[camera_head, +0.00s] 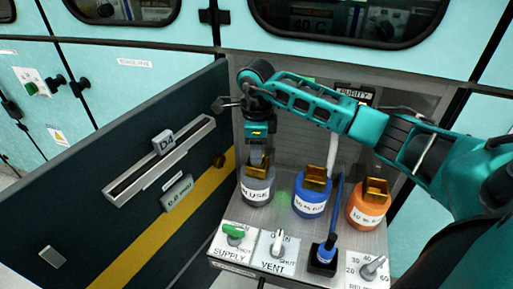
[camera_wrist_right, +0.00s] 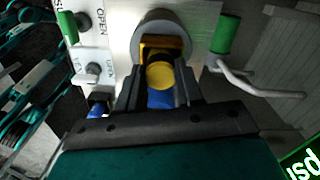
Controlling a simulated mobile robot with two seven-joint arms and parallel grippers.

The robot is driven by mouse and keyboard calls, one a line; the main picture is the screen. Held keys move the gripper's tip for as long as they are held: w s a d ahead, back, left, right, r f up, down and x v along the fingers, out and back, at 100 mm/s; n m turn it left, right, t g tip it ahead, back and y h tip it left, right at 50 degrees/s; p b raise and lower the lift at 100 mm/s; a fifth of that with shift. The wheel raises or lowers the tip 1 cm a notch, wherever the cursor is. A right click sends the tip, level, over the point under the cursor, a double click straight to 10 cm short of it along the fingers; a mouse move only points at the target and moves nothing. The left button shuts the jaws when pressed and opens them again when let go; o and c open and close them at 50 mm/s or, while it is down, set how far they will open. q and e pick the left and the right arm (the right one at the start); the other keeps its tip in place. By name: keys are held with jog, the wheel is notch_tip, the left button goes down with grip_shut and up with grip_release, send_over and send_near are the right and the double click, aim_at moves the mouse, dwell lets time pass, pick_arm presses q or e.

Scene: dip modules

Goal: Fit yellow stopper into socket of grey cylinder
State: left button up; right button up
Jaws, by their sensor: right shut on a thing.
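The grey cylinder (camera_head: 257,191) stands upright at the left of a row on the metal panel, with a white label on its front. My right gripper (camera_head: 258,160) points down over its top. In the right wrist view the yellow stopper (camera_wrist_right: 160,74) is between the fingers of my right gripper (camera_wrist_right: 160,85), which is shut on it. The round grey cylinder (camera_wrist_right: 165,20) shows just beyond it. The stopper overlaps the cylinder's rim there; I cannot tell how deep it sits. The socket is hidden. My left gripper is not in view.
A blue cylinder (camera_head: 310,200) and an orange cylinder (camera_head: 368,211), each with a yellow top, stand to the right. In front are a green supply handle (camera_head: 233,231), a white vent lever (camera_head: 278,241), a blue-handled part (camera_head: 326,248) and a dial (camera_head: 372,268). An open dark door (camera_head: 130,190) borders the left.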

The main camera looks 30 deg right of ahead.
jog(key=o, duration=1)
jog(key=shift+f, duration=0.1)
jog(key=shift+r, duration=0.35)
notch_tip(320, 180, up, 12)
jog(key=shift+f, duration=0.15)
